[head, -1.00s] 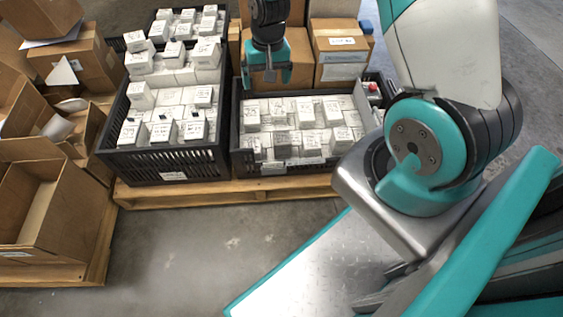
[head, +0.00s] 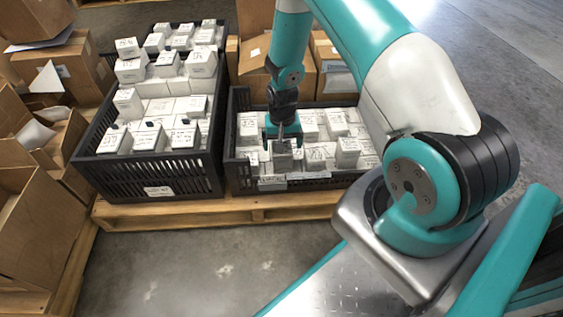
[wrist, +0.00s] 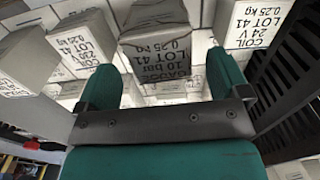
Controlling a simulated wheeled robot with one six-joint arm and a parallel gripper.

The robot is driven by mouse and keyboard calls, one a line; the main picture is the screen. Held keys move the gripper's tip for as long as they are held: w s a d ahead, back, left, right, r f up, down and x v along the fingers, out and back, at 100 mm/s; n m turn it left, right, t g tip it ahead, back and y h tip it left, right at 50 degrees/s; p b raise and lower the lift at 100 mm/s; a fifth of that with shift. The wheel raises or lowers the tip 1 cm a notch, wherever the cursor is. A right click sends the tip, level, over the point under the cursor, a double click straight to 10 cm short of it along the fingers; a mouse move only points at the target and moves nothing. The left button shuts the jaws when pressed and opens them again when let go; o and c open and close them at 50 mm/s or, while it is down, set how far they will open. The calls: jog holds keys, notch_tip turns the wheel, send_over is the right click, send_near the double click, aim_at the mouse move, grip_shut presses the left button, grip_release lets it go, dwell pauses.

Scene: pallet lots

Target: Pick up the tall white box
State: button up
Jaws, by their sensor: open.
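My gripper (head: 283,138) is open above the front of the right black crate (head: 242,181). In the wrist view its teal fingers (wrist: 161,62) stand apart, one toward each side of a shaded white box (wrist: 155,52) printed GAUGE, 10 BAR, LOT 41. This box rises above its neighbours and also shows under my gripper in the head view (head: 282,160). Whether the fingers reach down beside it or are still above it, I cannot tell. Another box marked COIL 24 V (wrist: 248,28) is to its right, and a LOT 41 box (wrist: 82,40) to its left.
A left black crate (head: 150,180) holds stacked white boxes. Both crates stand on a wooden pallet (head: 230,212). Open cardboard cartons (head: 40,225) are at the left, and more cartons (head: 330,65) behind the right crate. White boxes crowd the gripper closely.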

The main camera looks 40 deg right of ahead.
aim_at(283, 163)
notch_tip(283, 163, down, 6)
jog(key=b, duration=0.4)
jog(key=shift+a+r, duration=0.15)
jog(key=shift+r, duration=0.1)
jog(key=c, duration=1.2)
jog(key=shift+r, duration=0.15)
